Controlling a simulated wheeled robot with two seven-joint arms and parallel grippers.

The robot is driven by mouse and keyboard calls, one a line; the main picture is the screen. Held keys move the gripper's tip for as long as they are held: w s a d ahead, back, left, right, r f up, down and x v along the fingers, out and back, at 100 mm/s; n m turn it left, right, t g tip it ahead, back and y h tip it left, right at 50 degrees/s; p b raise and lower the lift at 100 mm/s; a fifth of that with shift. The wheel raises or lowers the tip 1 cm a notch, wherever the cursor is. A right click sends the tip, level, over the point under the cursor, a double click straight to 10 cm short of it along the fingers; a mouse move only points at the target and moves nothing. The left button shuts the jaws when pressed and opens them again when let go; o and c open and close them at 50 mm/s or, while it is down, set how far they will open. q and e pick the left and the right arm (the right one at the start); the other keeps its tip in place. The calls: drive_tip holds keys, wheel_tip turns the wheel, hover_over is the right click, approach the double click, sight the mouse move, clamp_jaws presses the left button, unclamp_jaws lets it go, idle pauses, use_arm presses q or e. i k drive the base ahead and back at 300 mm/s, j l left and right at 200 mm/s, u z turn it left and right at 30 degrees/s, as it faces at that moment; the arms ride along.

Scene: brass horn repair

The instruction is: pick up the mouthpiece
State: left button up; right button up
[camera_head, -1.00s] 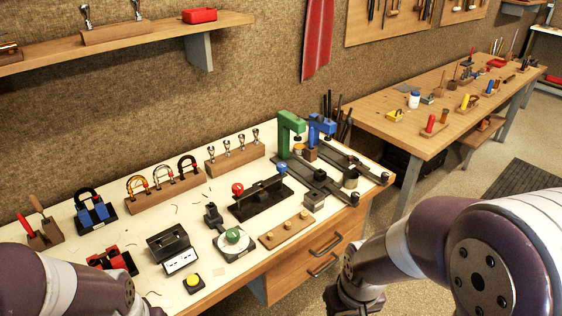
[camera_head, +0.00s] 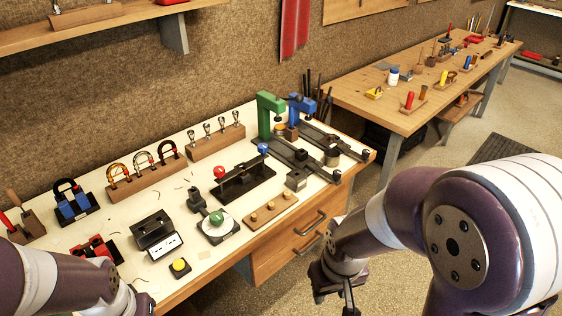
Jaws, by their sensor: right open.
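Several silver mouthpieces (camera_head: 207,130) stand upright in a row in a wooden rack (camera_head: 217,146) at the back of the white-topped bench. Which one the task means I cannot tell. My right gripper (camera_head: 333,298) hangs open over the floor in front of the bench drawers, low in the picture and well away from the rack. My left arm comes in at the bottom left, and its gripper jaws are not in view.
Green (camera_head: 269,112) and blue (camera_head: 297,108) clamp-like tools stand right of the rack. A black fixture with red and blue knobs (camera_head: 245,184) and a round plate with a green knob (camera_head: 217,225) lie in front. A second bench (camera_head: 345,92) stands at right.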

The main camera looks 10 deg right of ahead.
sight(235, 114)
drive_tip(key=i+l+u, duration=0.3)
drive_tip(key=i+l, duration=0.8)
drive_tip(key=i, duration=0.15)
